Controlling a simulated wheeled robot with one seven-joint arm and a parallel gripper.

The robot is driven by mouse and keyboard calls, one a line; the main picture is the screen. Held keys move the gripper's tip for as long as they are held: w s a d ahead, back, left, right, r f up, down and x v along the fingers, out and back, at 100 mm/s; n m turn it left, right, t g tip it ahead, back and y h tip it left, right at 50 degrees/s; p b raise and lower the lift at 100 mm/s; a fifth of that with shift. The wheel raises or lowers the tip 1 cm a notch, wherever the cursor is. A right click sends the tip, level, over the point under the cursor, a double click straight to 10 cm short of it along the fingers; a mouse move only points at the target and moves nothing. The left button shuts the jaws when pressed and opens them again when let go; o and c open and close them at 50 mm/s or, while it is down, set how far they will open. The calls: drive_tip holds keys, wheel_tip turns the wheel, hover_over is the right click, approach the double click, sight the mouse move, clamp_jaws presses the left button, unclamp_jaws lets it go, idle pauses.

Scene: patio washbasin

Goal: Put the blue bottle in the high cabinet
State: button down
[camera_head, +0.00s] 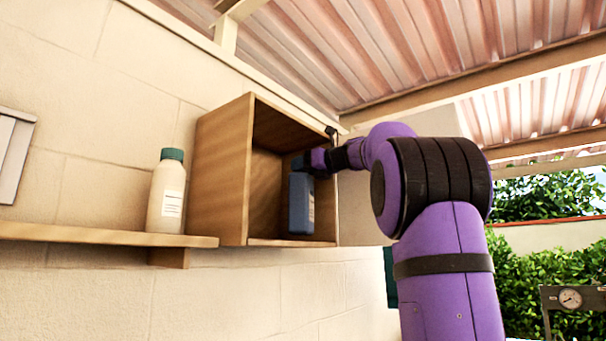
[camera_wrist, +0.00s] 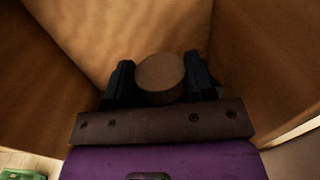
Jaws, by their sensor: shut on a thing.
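The blue bottle (camera_head: 301,204) is upright inside the open wooden cabinet (camera_head: 221,175) on the wall, near the cabinet's right side. Its base is close to the cabinet floor; I cannot tell whether it touches. My gripper (camera_head: 304,163) reaches in through the open front and is shut on the bottle's top. In the wrist view, the bottle's round brown-looking cap (camera_wrist: 161,78) sits between the two dark fingers of my gripper (camera_wrist: 163,82). The cap hides the rest of the bottle there. Wooden cabinet walls (camera_wrist: 265,60) surround the gripper.
A white bottle with a green cap (camera_head: 166,195) stands on a wooden shelf (camera_head: 100,235) left of the cabinet. A corrugated roof (camera_head: 400,45) is overhead. The cabinet floor left of the blue bottle looks clear.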

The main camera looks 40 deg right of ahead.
drive_tip(key=shift+w+f, duration=0.2)
drive_tip(key=shift+f, duration=0.55)
drive_tip(key=shift+f, duration=0.15)
drive_tip(key=shift+c, duration=2.3)
unclamp_jaws()
drive_tip(key=s+d, duration=0.1)
drive_tip(key=s, duration=1.1)
drive_tip(key=shift+d, duration=0.35)
